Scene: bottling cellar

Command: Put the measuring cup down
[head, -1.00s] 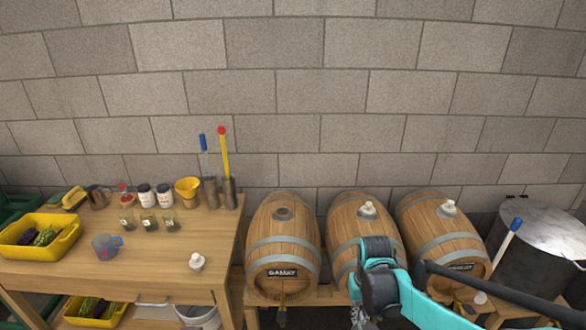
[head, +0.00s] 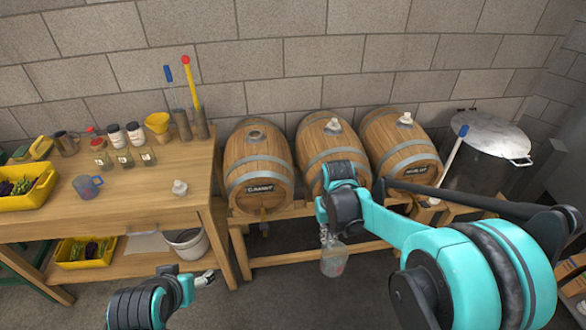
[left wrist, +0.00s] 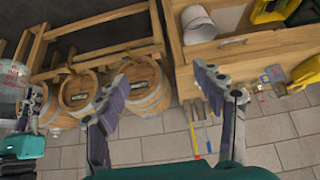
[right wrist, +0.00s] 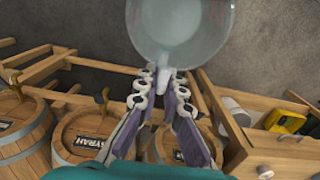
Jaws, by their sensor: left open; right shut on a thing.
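The clear measuring cup (head: 333,263), with faint red marks, hangs in the air in front of the barrel rack in the head view. My right gripper (head: 327,237) is shut on it from above. In the right wrist view the cup (right wrist: 180,28) fills the top, and my right fingertips (right wrist: 163,84) close on its small handle-like part. In the left wrist view the cup (left wrist: 10,82) shows at the left edge. My left gripper (head: 205,279) is low in front of the table; its fingers stand apart and empty in the left wrist view (left wrist: 165,82).
Three barrels (head: 258,165) stand on a rack. A steel pot (head: 490,150) stands right.

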